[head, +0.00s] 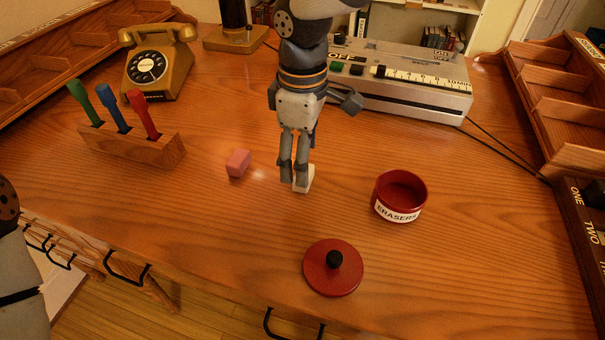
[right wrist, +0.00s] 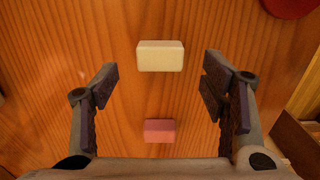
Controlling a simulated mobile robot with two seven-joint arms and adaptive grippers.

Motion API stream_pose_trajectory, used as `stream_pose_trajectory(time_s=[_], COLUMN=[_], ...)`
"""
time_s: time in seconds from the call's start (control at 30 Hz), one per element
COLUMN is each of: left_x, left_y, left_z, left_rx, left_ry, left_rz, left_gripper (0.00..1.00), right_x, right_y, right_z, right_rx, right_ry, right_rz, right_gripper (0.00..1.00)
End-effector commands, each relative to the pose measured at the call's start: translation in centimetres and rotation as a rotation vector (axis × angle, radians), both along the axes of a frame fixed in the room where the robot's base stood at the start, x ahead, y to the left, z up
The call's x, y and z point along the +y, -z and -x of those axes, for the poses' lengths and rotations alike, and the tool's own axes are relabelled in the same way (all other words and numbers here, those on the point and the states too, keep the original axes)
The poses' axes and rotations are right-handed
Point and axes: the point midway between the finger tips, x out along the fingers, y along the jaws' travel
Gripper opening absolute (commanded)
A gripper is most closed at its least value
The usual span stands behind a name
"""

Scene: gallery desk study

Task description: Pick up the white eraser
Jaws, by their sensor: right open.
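The white eraser (head: 308,181) lies on the wooden desk, partly hidden behind my right gripper's fingers in the head view. My right gripper (head: 293,184) points down at it from above and is open. In the right wrist view the white eraser (right wrist: 160,56) shows whole, its long side running across the picture. It lies centred between the two spread fingers (right wrist: 160,88) and a little above their tips in that picture, with clear desk on both sides. The fingers do not grip it. My left gripper is out of view; only part of my left arm shows.
A pink eraser (head: 238,164) lies left of the white one. A red open tin labelled ERASERS (head: 400,198) stands to the right, and its lid (head: 333,268) lies in front. A wooden holder with coloured tools (head: 128,146), a telephone (head: 158,65) and a grey machine (head: 420,92) stand farther off.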

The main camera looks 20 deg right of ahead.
Motion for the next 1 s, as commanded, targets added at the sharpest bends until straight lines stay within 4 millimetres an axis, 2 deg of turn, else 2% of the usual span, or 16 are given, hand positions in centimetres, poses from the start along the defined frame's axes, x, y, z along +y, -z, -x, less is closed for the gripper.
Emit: stream_pose_trajectory(time_s=[0.1, 0.2, 0.43, 0.47, 0.67, 1.0], left_x=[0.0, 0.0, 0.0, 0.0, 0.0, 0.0], left_y=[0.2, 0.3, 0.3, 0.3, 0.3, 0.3], left_z=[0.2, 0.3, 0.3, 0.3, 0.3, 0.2], left_rx=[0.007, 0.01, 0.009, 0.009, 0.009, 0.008], left_ry=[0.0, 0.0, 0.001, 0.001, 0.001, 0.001], left_rz=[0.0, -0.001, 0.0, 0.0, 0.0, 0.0], left_gripper=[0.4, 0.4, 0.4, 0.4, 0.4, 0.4], right_x=[0.3, 0.3, 0.3, 0.3, 0.3, 0.2], right_y=[2.6, 3.9, 4.0, 4.0, 4.0, 3.8], right_z=[0.0, 0.0, 0.0, 0.0, 0.0, -0.1], right_rx=[0.006, 0.004, 0.0, 0.0, 0.0, 0.0], right_ry=[0.0, -0.001, -0.001, -0.001, -0.001, 0.0], right_rz=[0.001, 0.0, 0.0, 0.0, 0.0, 0.0], right_gripper=[0.67, 0.67, 0.67, 0.62, 0.17, 0.15])
